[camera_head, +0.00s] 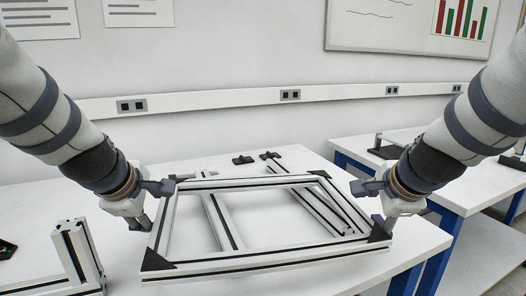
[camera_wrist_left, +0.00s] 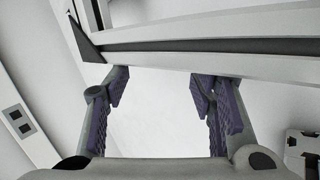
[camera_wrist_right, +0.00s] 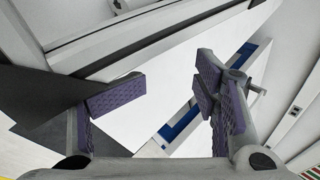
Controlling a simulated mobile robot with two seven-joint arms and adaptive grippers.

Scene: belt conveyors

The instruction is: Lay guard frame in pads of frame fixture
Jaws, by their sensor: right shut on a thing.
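The guard frame (camera_head: 262,262) is a pale rectangular frame of slotted bars with black corner plates. It spans the middle of the table in the head view, and its long bar crosses the left wrist view (camera_wrist_left: 210,62). My left gripper (camera_head: 150,205) is at its left side, fingers apart, with a clear gap between the pads in the left wrist view. My right gripper (camera_head: 374,206) is shut on the guard frame's right side by the corner plate; a bar also shows in the right wrist view (camera_wrist_right: 160,35). Pale bars (camera_head: 222,222) lie below the frame; I cannot tell whether they belong to the fixture.
An upright slotted profile (camera_head: 78,252) stands at the front left. Small black parts (camera_head: 243,160) lie behind the frame. A second table with blue legs (camera_head: 437,255) stands to the right. The wall with a socket rail is behind.

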